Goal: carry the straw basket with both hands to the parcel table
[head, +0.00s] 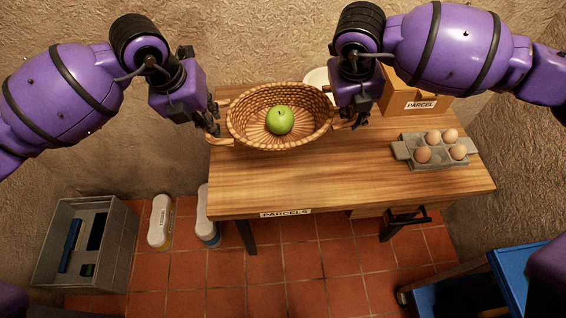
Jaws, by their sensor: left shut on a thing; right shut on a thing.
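The straw basket (251,138) is woven and oval, with a green apple (280,121) inside. It is at the back left part of the wooden parcel table (330,187), which has a PARCELS label (286,213) on its front edge. I cannot tell whether the basket rests on the table or hangs just above it. My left gripper (214,122) is shut on the basket's left handle. My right gripper (351,119) is shut on its right handle. The gripper bodies partly hide both handles.
A grey egg carton (403,149) with several eggs sits on the table's right. A cardboard box labelled PARCEL (419,105) and a white plate (317,78) are behind. A grey crate (115,262) and two bottles (160,222) stand on the floor left. The table's front middle is clear.

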